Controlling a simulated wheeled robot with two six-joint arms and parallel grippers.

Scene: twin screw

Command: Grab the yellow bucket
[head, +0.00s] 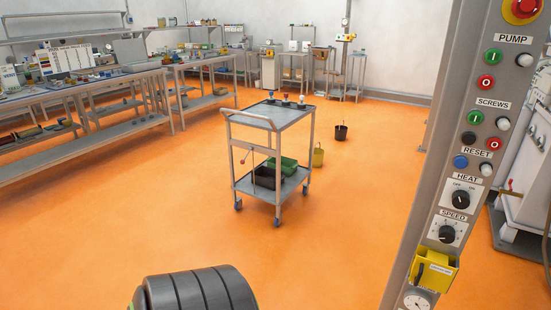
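A small yellow bucket (318,158) stands on the orange floor in the middle distance, just beyond the right side of a metal cart. It looks upright, and a thin dark handle or stick shows at its top. Its left edge is close to the cart in the picture; I cannot tell the gap between them. Neither of my grippers is in view.
The two-shelf wheeled cart (268,122) carries dark and green bins on its lower shelf. A dark bucket (341,133) stands farther back. A control column (440,190) rises close on the right. Workbenches (90,83) line the left.

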